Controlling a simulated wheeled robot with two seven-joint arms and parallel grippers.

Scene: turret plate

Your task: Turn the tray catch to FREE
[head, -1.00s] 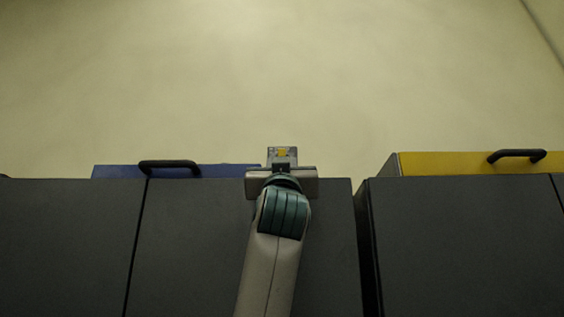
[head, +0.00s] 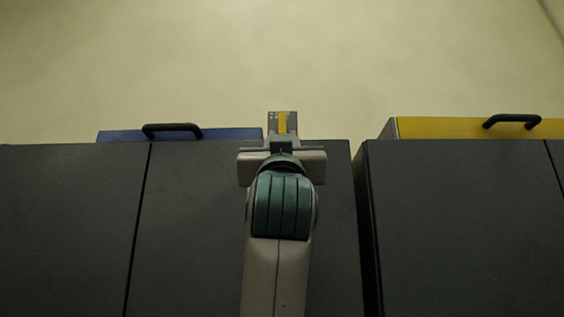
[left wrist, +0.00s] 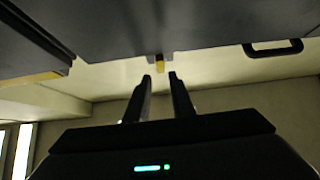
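The tray catch is a yellow bar (head: 283,122) on a small grey plate (head: 273,124) above the dark cabinet's top edge. The bar looks upright in the head view. Small pale marks on the plate are too small to read. My left gripper (head: 282,150) is just below the plate in the head view, its fingers hidden by its own body. In the left wrist view the left gripper (left wrist: 160,78) is open and empty, and the yellow bar (left wrist: 160,64) shows just beyond the gap between the fingertips. Touching cannot be told. My right gripper is not in view.
A blue panel (head: 225,133) with a black handle (head: 172,128) lies left of the catch. A yellow panel (head: 430,128) with a black handle (head: 512,120) lies right. Dark cabinet fronts (head: 70,220) fill the lower picture, with a gap right of my arm. The wall above is bare.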

